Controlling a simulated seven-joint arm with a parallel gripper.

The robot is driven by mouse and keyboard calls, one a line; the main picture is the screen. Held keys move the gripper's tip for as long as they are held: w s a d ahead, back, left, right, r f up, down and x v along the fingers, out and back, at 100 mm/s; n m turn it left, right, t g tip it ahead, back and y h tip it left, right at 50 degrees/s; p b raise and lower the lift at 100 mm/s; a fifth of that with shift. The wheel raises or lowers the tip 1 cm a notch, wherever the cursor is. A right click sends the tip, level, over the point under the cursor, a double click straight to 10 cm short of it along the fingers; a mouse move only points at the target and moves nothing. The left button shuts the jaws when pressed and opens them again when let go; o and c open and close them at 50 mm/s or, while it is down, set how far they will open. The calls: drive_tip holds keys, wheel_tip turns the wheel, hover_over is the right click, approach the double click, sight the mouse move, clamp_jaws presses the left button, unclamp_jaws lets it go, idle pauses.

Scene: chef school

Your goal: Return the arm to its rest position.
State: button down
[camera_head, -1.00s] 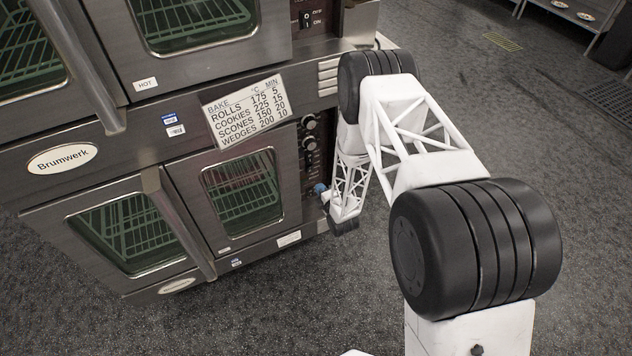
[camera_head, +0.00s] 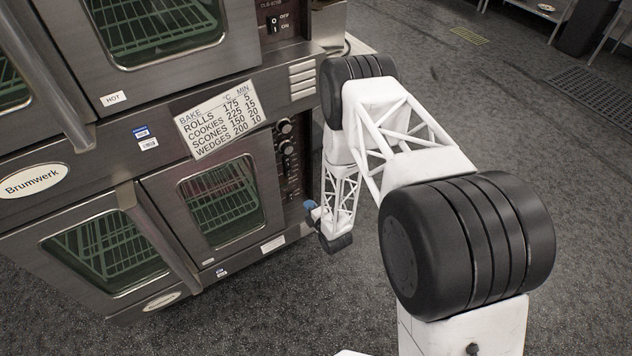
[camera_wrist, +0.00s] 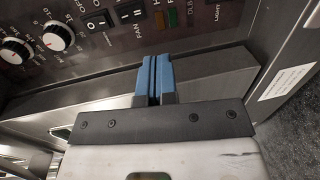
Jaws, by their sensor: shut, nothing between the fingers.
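My gripper (camera_wrist: 154,78) shows in the wrist view with its two blue fingers shut together and nothing between them. It is in front of the lower oven's control panel (camera_wrist: 85,30), close to its knobs and switches; I cannot tell whether it touches. In the head view only a small blue part of my gripper (camera_head: 310,205) shows, beside the lower right edge of the oven. My white arm, with black joints, is bent and reaches from the lower right toward the oven.
A stacked double oven (camera_head: 110,180) fills the left, its doors closed, with long handles sticking out. A bake-time card (camera_head: 218,118) is on its front. Open dark floor (camera_head: 560,130) lies to the right of my arm. A metal table (camera_head: 540,12) stands far back right.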

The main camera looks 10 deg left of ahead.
drive_tip(key=w+d+r+m+h, duration=0.25)
drive_tip(key=d+r, duration=0.25)
drive_tip(key=r, duration=0.6)
drive_tip(key=w+d+r+m+g+h, duration=0.1)
drive_tip(key=w+d+r+m+h, duration=0.25)
drive_tip(key=r, duration=0.75)
drive_tip(key=w+d+r+m+h, duration=0.1)
drive_tip(key=w+d+r+m, duration=0.25)
drive_tip(key=d+r, duration=0.45)
drive_tip(key=s+d+r+m+g+h, duration=0.1)
drive_tip(key=s+d+r+m, duration=0.35)
drive_tip(key=s+r, duration=0.35)
drive_tip(key=s+d+r+m+g+h, duration=0.25)
drive_tip(key=s+d+r, duration=0.35)
drive_tip(key=r, duration=0.3)
drive_tip(key=s+d+r+m+g+h, duration=0.1)
drive_tip(key=s+d+r+m, duration=0.4)
drive_tip(key=r, duration=0.4)
drive_tip(key=s+d+r+m+g, duration=0.1)
drive_tip(key=s+d+r+m, duration=0.1)
drive_tip(key=s, duration=0.7)
drive_tip(key=s+d+r+m+g, duration=0.1)
drive_tip(key=s+d+r, duration=0.1)
drive_tip(key=s, duration=0.6)
drive_tip(key=s+d+r+m+g, duration=0.1)
drive_tip(key=s+d+r+m, duration=0.1)
drive_tip(key=s, duration=0.7)
drive_tip(key=shift+s+d+r+m+g, duration=0.35)
drive_tip(key=shift+d+r, duration=0.1)
drive_tip(key=shift+r, duration=0.15)
